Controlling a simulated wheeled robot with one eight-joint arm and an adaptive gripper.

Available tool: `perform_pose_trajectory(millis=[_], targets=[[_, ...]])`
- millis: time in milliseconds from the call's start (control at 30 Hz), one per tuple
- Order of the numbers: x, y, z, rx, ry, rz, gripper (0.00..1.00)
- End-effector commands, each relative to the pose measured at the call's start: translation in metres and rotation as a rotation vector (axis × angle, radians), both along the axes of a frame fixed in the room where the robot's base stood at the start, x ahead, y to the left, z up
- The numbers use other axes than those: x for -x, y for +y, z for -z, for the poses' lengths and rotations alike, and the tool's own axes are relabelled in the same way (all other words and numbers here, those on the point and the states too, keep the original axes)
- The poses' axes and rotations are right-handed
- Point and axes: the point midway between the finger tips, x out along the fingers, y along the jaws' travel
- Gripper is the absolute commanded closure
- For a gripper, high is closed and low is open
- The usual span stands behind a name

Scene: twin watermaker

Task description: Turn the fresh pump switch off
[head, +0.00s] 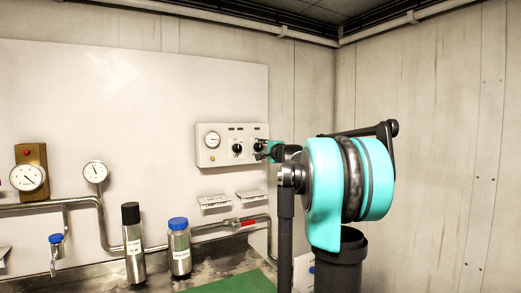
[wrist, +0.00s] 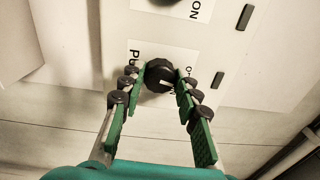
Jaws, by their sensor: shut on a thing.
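A pale control panel (head: 204,150) is mounted on the white wall board, with a round gauge and black rotary knobs. My gripper (head: 262,150) reaches its right-hand knob (head: 258,146). In the wrist view, my gripper's green-padded fingers (wrist: 160,84) are shut on this round black knob (wrist: 158,73), one finger on each side. The knob's label (wrist: 142,56) is partly hidden; "PU" and part of "ON" show, so I cannot read the full pump name. A light mark shows on the knob's face.
A second black knob with its own label (wrist: 190,8) lies at the top of the wrist view. A steel bottle with a blue cap (head: 179,248) and one with a black cap (head: 132,243) stand on the counter below. Pipes (head: 200,231) run along the wall.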

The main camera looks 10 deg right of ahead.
Motion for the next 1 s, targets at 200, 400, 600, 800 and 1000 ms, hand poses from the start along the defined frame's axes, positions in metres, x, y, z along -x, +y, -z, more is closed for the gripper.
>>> perform_pose_trajectory(millis=[200, 400, 600, 800, 1000], targets=[[0.0004, 0.0, 0.0011, 0.122, -0.032, 0.0, 0.97], [0.0004, 0.0001, 0.0013, 0.185, -0.049, 0.0, 0.97], [0.0004, 0.0001, 0.0014, 0.209, -0.056, 0.0, 0.97], [0.0004, 0.0002, 0.0015, 0.212, -0.056, -0.001, 0.97], [0.0004, 0.0002, 0.0016, 0.212, -0.055, -0.001, 0.63]])
